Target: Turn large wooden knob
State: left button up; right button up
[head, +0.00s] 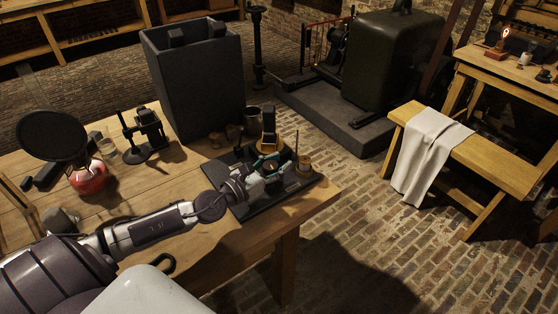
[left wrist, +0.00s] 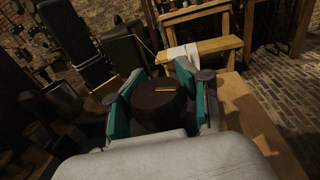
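The large wooden knob (left wrist: 160,103) is a dark brown round disc with a short brass strip on its top. It sits between the two teal-padded fingers of my left gripper in the left wrist view and fills the space between them, with no clear gap at either side. In the head view my left gripper (head: 272,167) reaches in from the left over the dark base plate (head: 240,210) at the table's right end. The fingers stand on both sides of the knob and partly hide it. My right gripper is not in view.
A smaller light wooden piece (head: 305,163) and a thin upright rod stand just right of the gripper. A tall dark box (head: 195,80) stands behind on the table (head: 190,246). A bench with a cloth (head: 425,150) stands apart at the right.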

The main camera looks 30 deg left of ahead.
pick_arm(q)
jog(key=shift+s+a+r, duration=0.15)
jog(key=shift+r, duration=0.05)
jog(key=shift+w, duration=0.2)
jog(key=v, duration=1.2)
